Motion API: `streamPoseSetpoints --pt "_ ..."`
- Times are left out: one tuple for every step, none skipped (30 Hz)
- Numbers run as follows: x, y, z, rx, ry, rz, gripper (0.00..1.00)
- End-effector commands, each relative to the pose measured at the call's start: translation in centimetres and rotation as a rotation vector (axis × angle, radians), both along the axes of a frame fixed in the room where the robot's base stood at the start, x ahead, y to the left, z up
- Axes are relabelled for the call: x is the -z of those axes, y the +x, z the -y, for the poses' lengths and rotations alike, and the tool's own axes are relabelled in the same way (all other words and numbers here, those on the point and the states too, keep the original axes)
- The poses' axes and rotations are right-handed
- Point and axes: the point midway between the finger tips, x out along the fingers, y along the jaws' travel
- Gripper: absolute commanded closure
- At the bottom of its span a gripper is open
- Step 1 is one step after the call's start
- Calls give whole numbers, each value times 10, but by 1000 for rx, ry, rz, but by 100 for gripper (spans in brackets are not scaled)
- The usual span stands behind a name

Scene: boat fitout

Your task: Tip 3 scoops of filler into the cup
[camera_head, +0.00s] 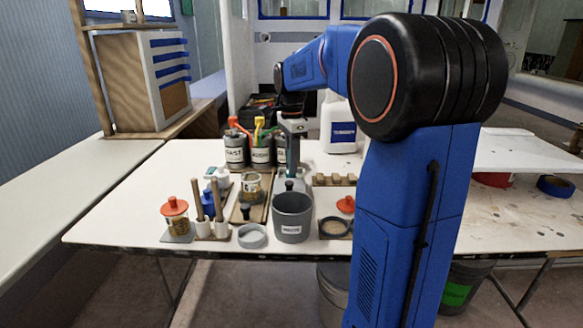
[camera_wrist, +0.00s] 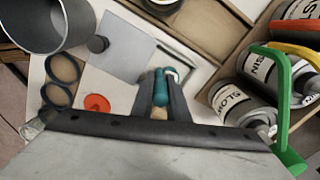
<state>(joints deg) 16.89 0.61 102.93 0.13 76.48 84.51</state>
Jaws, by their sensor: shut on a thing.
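My gripper (camera_wrist: 160,108) is shut on a teal-handled tool (camera_wrist: 160,86), probably the scoop. Its working end is hard to make out. In the head view my gripper (camera_head: 292,128) points down over the table, behind the grey waste pot (camera_head: 292,222). A small open tin (camera_head: 252,190), possibly the cup, stands left of the gripper; its contents are unclear. Round dishes with tan contents (camera_head: 335,229) sit right of the waste pot. They also show at left in the wrist view (camera_wrist: 65,68), with a red lid (camera_wrist: 97,103) beside them.
Labelled cans (camera_head: 236,152) with coloured handles stand behind; the wrist view shows them close at right (camera_wrist: 237,104). A white jug (camera_head: 338,128) is at the back. An orange-lidded jar (camera_head: 175,217) and a blue bottle (camera_head: 208,202) are at left. The table's left part is clear.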

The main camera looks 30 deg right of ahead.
Motion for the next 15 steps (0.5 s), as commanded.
streamPoseSetpoints --pt "-4 0 0 0 0 2 100" --pt "-5 0 0 0 0 2 100" --pt "-8 0 0 0 0 2 100" --pt "-10 0 0 0 0 1 100" --pt "-12 0 0 0 0 1 100" --pt "-14 0 0 0 0 1 100" --pt "-16 0 0 0 0 1 100" --pt "-18 0 0 0 0 2 100" --pt "-21 0 0 0 0 2 100" --pt "-23 0 0 0 0 2 100" --pt "-24 0 0 0 0 1 100" --pt "-27 0 0 0 0 1 100" --pt "-29 0 0 0 0 1 100" --pt "-31 0 0 0 0 1 100" --pt "-34 0 0 0 0 1 100"
